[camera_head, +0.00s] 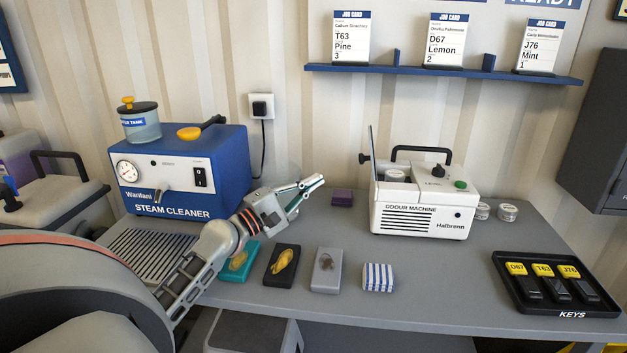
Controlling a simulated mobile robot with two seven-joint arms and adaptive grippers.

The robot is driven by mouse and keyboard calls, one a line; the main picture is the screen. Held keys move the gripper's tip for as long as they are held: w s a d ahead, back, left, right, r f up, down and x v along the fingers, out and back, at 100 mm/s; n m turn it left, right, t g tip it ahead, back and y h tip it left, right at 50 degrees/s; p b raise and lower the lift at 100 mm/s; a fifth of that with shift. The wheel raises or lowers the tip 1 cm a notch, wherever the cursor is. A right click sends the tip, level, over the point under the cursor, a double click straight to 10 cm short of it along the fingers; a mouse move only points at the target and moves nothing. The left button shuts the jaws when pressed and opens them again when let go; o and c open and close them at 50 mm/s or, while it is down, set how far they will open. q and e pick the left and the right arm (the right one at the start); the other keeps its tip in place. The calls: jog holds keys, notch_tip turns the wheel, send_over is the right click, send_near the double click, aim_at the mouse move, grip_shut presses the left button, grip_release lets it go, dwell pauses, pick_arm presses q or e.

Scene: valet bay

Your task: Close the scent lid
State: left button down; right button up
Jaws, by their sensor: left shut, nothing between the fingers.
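The white odour machine (420,211) stands on the grey table right of centre. Its scent lid (372,152) stands upright at the machine's left side, open and seen nearly edge-on. A round pale tin (395,175) shows in the opening behind the lid's edge. My left gripper (313,184) is shut and empty, left of the lid and apart from it, in front of the wall with its fingers pointing right. My right gripper is not in view.
A blue steam cleaner (180,170) stands at the left. Several cloths and pads, including a striped cloth (378,277), lie in front. Small tins (507,212) and a key tray (556,292) are at the right.

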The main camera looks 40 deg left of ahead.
pick_arm(q)
jog(key=w+d+r+p, duration=0.3)
jog(key=w+d+p, duration=0.1)
jog(key=w, duration=0.4)
jog(key=shift+d, duration=0.4)
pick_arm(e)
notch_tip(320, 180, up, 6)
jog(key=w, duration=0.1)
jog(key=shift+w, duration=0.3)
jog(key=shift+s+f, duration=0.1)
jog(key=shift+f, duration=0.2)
pick_arm(q)
jog(key=shift+w+a, duration=0.1)
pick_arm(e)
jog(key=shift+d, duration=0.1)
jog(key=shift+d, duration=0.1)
pick_arm(q)
jog(key=shift+r, duration=0.15)
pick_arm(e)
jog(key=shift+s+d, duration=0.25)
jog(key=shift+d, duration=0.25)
pick_arm(q)
jog(key=shift+b, duration=0.3)
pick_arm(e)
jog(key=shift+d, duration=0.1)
